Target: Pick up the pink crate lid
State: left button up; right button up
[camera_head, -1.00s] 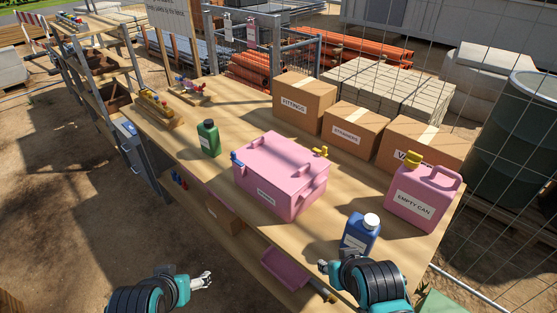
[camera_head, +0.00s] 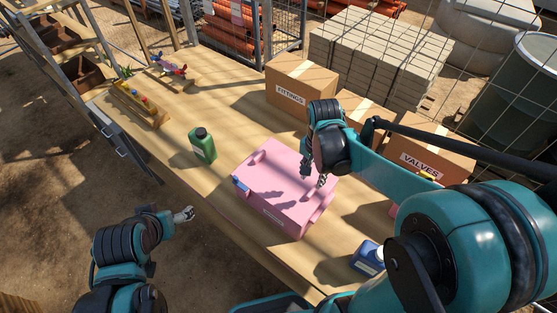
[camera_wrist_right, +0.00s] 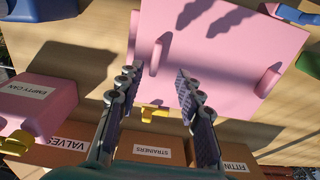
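The pink crate lid (camera_head: 270,185) lies on the pink crate (camera_head: 268,216) on the workbench; its top also fills the upper middle of the right wrist view (camera_wrist_right: 220,40). Two raised pink handles stand on it. My right gripper (camera_head: 314,185) is over the lid's right part, fingers pointing down. In the wrist view its fingers (camera_wrist_right: 156,72) are apart, with one handle (camera_wrist_right: 157,55) showing beyond and between them; contact is not visible. A yellow latch (camera_wrist_right: 155,112) and a blue latch (camera_head: 240,184) sit on opposite sides. My left gripper (camera_head: 184,214) is beside the bench, empty; its opening is unclear.
Cardboard boxes, FITTINGS (camera_head: 300,85) and VALVES (camera_head: 435,165) among them, stand behind the crate. A green bottle (camera_head: 203,146) is to its left, a blue bottle (camera_head: 367,258) front right. The pink EMPTY CAN (camera_wrist_right: 35,100) is mostly behind my right arm in the head view.

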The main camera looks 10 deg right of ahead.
aim_at(313, 191)
jog(key=f, duration=0.2)
jog(key=f+b, duration=0.1)
jog(key=f, duration=0.2)
jog(key=d+f, duration=0.1)
jog(key=f, duration=0.1)
jog(key=shift+f, duration=0.25)
jog(key=shift+c, duration=0.3)
grip_shut()
